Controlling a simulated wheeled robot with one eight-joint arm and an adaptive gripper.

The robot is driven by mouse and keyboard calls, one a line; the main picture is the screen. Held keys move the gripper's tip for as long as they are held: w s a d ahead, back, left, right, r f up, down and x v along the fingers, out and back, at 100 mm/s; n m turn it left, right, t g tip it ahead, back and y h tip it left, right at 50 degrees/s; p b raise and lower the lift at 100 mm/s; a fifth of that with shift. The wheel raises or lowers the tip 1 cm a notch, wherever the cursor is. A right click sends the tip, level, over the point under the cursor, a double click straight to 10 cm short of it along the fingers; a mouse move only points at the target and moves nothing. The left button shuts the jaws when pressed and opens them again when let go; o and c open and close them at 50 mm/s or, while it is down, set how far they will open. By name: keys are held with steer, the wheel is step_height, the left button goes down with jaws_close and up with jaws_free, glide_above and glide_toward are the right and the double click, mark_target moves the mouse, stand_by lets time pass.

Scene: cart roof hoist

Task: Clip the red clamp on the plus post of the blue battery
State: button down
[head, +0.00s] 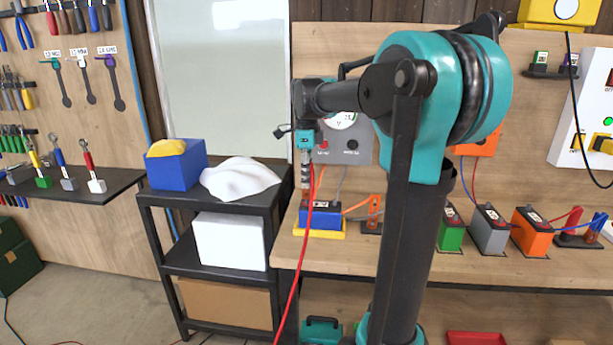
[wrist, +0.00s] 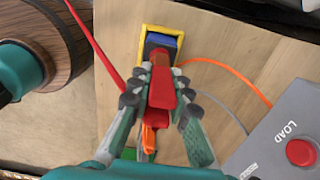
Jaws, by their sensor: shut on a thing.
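The blue battery (head: 320,217) sits in a yellow tray (head: 330,235) on the wooden bench. It also shows in the wrist view as a blue block (wrist: 161,41) inside the yellow rim (wrist: 145,33). My gripper (head: 306,184) points down just above the battery's left part. In the wrist view my gripper (wrist: 161,100) is shut on the red clamp (wrist: 161,88), whose far end overlaps the battery's near part. The posts are hidden behind the clamp, so I cannot tell whether it touches the plus post. A red cable (head: 294,265) hangs from the clamp.
A grey box with a red LOAD button (wrist: 300,152) stands close on the right in the wrist view. An orange clamp (head: 375,205) stands right of the battery. Green (head: 451,231), grey (head: 489,232) and orange (head: 531,235) batteries stand farther right. A black cart (head: 170,197) is left.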

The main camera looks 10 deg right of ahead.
steer(key=shift+f, duration=0.9)
steer(key=c, duration=1.3)
jaws_free()
steer(key=shift+c, duration=0.2)
step_height(320, 180, up, 12)
